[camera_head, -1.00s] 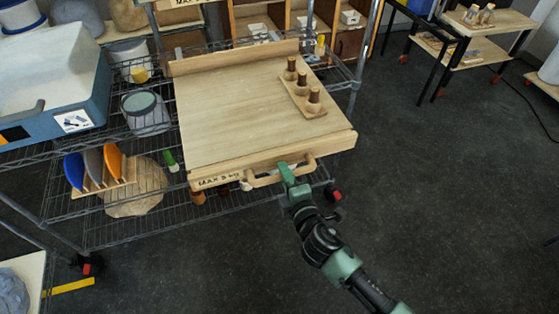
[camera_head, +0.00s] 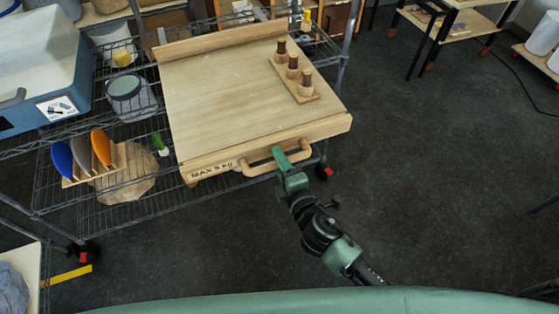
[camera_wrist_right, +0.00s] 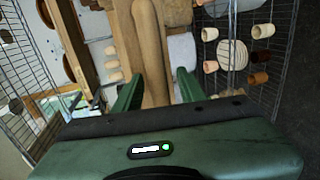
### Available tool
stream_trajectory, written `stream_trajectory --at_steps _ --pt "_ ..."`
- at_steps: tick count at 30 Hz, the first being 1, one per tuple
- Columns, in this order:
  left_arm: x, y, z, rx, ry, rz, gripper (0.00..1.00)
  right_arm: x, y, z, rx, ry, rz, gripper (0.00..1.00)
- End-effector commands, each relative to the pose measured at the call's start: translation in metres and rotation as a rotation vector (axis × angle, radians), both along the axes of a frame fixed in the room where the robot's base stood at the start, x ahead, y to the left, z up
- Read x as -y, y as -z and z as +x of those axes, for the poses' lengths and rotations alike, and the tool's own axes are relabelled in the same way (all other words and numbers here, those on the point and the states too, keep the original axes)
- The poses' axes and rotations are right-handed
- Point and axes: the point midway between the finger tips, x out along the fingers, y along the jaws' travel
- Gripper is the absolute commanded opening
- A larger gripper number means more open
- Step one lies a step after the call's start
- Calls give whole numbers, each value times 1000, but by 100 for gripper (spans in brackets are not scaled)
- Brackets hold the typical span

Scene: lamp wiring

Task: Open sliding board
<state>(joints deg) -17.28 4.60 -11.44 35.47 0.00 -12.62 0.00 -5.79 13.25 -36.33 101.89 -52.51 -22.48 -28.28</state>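The sliding board (camera_head: 215,110) is a pale wooden tray marked "MAX 5 kg" that sticks out from the front of a wire shelf. A curved wooden handle (camera_head: 262,169) is on its front edge. My right gripper (camera_head: 283,162) is at the right part of the handle, with one green finger seen above it. In the right wrist view, the handle bar (camera_wrist_right: 149,45) runs between the two fingers (camera_wrist_right: 158,88), which stand apart with small gaps beside the bar. My left gripper is not in view.
Several brown-topped wooden pegs (camera_head: 292,69) stand in a holder on the board. The wire shelf (camera_head: 110,215) also holds a rack of coloured discs (camera_head: 82,153) and a grey-lidded jar (camera_head: 128,95). Dark floor (camera_head: 430,170) is clear to the right.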

Motion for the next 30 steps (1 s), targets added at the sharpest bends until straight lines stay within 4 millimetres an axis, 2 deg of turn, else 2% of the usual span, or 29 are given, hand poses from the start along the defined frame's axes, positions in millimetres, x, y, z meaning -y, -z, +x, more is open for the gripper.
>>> stream_trajectory --at_steps 5,8,15,20,30 --pt "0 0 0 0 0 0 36 1 -1 -1 1 0 0 40" --pt "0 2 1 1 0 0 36 3 -1 -10 0 0 0 40" --pt "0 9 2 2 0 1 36 16 -8 -49 -2 -1 1 40" --pt "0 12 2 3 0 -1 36 22 -13 -67 -1 -1 0 40" --pt "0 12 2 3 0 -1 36 24 -16 -73 0 0 0 40"
